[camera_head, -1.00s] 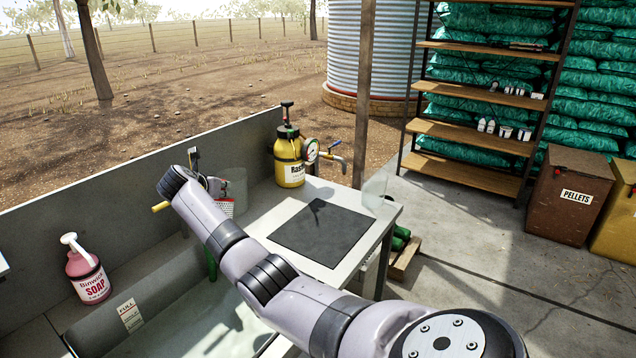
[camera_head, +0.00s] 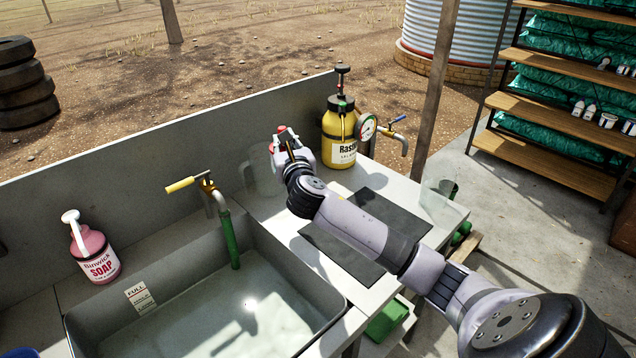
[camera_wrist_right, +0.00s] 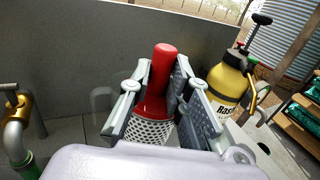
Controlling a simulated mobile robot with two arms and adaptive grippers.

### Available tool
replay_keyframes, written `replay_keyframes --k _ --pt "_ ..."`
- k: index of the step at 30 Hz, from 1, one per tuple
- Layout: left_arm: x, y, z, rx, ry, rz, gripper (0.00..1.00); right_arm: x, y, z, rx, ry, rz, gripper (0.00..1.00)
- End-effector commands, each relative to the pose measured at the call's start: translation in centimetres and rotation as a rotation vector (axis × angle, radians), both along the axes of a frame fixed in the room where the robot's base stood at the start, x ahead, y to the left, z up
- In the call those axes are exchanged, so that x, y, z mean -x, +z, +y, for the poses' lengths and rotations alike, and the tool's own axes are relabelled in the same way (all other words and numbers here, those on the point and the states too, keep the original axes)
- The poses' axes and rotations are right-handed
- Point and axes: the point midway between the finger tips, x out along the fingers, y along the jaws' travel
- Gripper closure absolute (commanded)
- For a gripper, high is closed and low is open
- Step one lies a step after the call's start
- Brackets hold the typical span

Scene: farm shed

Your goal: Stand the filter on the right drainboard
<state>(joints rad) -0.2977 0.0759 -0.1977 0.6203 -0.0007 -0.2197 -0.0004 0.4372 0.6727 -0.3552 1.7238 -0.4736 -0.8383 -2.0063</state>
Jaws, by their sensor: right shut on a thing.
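My right gripper (camera_wrist_right: 162,105) is shut on the filter in the right wrist view. The filter has a red upper part (camera_wrist_right: 160,72) and a pale perforated body (camera_wrist_right: 150,130), whose lower end is hidden by my wrist. In the head view, my right gripper (camera_head: 287,145) is over the far part of the right drainboard (camera_head: 255,205), left of the yellow sprayer. Little of the filter shows there beyond some red. I cannot tell whether its base touches the drainboard. My left gripper is not in view.
The yellow sprayer (camera_head: 338,135) stands close right of my gripper. A clear container (camera_head: 262,172) is just left. A dark mat (camera_head: 388,212) lies nearer on the drainboard, with a clear vessel (camera_head: 440,198) by its right edge. The water-filled sink (camera_head: 215,300) and tap (camera_head: 212,188) are left.

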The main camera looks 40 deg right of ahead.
Motion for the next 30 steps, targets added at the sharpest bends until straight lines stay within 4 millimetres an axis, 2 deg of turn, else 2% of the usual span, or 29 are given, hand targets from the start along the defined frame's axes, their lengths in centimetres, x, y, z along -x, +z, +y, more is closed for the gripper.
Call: replay_keyframes --k 1,3,9,12,20,25,30 --pt "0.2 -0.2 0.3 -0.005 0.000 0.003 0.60 0.0 -1.8 0.0 -0.004 -0.002 0.006 1.00" --pt "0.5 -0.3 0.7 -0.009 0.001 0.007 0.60 0.1 -3.7 0.0 -0.004 -0.002 0.008 1.00" --pt "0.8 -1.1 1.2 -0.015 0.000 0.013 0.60 0.0 -9.1 0.0 -0.004 -0.004 0.006 1.00" --pt "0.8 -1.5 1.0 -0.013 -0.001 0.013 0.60 0.0 -11.0 -0.1 -0.002 -0.004 0.003 1.00" --pt "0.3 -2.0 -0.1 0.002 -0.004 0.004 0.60 0.0 -13.5 -0.1 -0.002 -0.004 0.001 1.00" --pt "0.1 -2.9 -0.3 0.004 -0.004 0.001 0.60 0.0 -16.3 -0.1 -0.001 -0.006 0.003 1.00" --pt "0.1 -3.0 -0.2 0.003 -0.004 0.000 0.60 0.0 -17.0 -0.1 0.000 -0.003 0.000 1.00"
